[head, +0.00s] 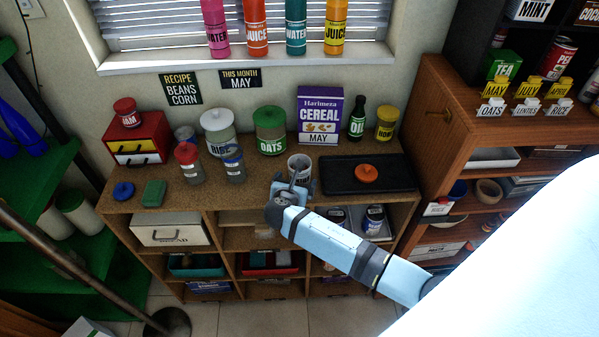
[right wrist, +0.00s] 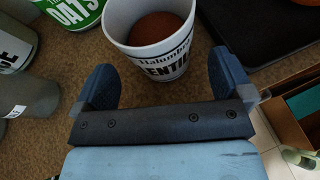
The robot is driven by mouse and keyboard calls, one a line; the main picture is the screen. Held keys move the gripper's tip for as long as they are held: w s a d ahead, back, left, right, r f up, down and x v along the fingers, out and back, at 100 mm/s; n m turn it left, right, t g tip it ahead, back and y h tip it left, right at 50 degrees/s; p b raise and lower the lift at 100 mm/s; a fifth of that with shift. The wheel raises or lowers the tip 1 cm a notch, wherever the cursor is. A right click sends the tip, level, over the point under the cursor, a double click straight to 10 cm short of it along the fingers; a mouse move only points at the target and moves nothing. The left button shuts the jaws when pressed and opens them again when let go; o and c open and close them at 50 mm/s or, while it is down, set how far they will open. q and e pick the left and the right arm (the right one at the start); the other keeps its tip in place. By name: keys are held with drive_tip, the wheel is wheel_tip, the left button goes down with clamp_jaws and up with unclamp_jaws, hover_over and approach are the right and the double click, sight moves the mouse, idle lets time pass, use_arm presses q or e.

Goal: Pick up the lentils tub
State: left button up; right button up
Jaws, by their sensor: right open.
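The lentils tub (head: 299,163) is a white, open-topped tub standing upright on the cork-coloured counter of the low shelf unit. In the right wrist view the tub (right wrist: 150,62) shows its black label lettering, partly cut off, and brown contents inside. My right gripper (head: 292,187) is at the counter's front, just on the near side of the tub. In the right wrist view its two fingers (right wrist: 160,75) are spread apart, one to each side of the tub's near part, with gaps visible. My left gripper is not in view.
A green-lidded oats jar (head: 270,133) stands left behind the tub. A black tray (head: 340,182) with an orange lid (head: 366,174) lies close on its right. A cereal box (head: 319,117) is behind. Glass jars (head: 190,168) stand farther left. The counter's front left is partly free.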

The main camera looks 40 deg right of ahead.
drive_tip(key=x, duration=0.2)
drive_tip(key=shift+w+d+f, duration=0.15)
drive_tip(key=shift+w+d, duration=0.05)
drive_tip(key=shift+d, duration=0.05)
drive_tip(key=c, duration=1.1)
drive_tip(key=shift+o, duration=0.2)
wheel_tip(320, 180, up, 20)
